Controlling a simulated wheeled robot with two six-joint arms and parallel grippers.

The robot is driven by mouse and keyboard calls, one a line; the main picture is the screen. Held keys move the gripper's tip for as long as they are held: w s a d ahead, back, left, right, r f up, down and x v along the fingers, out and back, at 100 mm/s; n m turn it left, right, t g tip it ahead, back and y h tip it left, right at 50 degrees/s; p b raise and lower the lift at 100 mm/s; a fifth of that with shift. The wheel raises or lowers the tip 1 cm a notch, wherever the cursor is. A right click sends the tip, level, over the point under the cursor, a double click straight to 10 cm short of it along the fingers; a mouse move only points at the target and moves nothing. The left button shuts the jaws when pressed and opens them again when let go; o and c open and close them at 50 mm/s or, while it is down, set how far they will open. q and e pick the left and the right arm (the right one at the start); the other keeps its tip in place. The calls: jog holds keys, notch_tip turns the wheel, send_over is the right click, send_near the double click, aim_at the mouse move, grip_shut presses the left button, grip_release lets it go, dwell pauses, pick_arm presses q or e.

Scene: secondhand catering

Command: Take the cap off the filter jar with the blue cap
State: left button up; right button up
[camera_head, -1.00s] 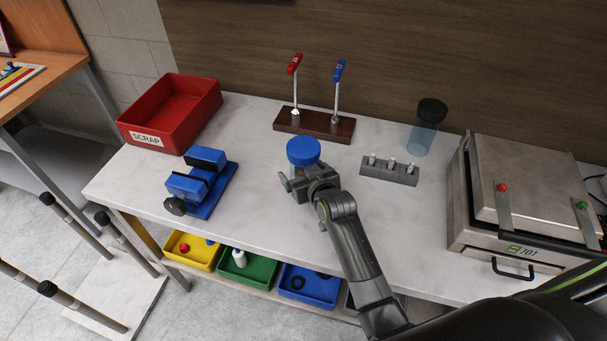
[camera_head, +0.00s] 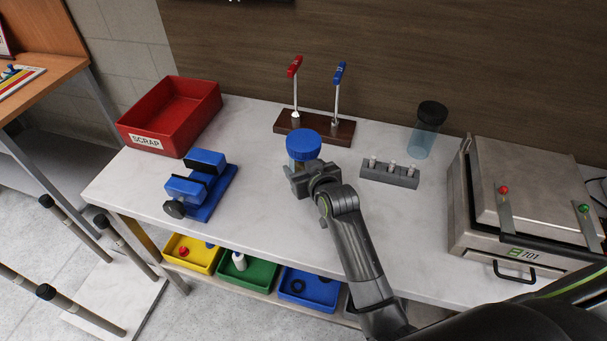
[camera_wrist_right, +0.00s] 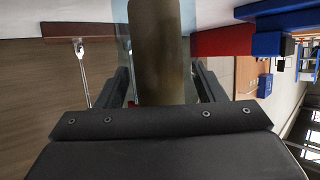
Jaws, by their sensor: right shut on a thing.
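The filter jar (camera_wrist_right: 158,50), with clear walls and brown contents, has its blue cap (camera_head: 303,144) on top in the head view. My right gripper (camera_head: 303,177) is shut on the jar's body below the cap. In the right wrist view the jar stands between the two dark fingers of my right gripper (camera_wrist_right: 160,88). The cap is out of sight there. The jar looks roughly upright; I cannot tell whether its base touches the table. My left gripper is not in view.
A blue vise (camera_head: 202,186) stands left of the jar, with a red SCRAP bin (camera_head: 171,114) behind it. A lever stand (camera_head: 314,127) is behind, a grey rack (camera_head: 389,173) to the right. A black-capped jar (camera_head: 427,130) and a metal press (camera_head: 520,200) are further right.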

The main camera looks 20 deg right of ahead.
aim_at(304, 146)
notch_tip(304, 146, up, 7)
jog(key=shift+r+b, duration=0.15)
jog(key=shift+b, duration=0.25)
jog(key=o, duration=0.4)
jog(key=c, duration=0.8)
jog(key=shift+r, duration=0.35)
jog(key=shift+h, duration=0.3)
jog(key=s+r, duration=0.1)
jog(key=r, duration=0.1)
jog(key=s+d+r+b, duration=0.1)
jog(key=r, duration=0.1)
jog(key=s+r+b, duration=0.1)
jog(key=r, duration=0.2)
jog(key=shift+s+d, duration=0.15)
jog(key=shift+m+h, duration=0.3)
jog(key=shift+m, duration=0.2)
jog(key=shift+s+d+r+b, duration=0.2)
jog(key=shift+s+r+b, duration=0.15)
jog(key=shift+s+r, duration=0.5)
jog(key=shift+s+d+r+b, duration=0.25)
jog(key=shift+s+r, duration=0.35)
jog(key=shift+s, duration=0.4)
jog(key=shift+s+d+r+b, duration=0.15)
jog(key=shift+s+r+b, duration=0.25)
jog(key=shift+s+r, duration=0.45)
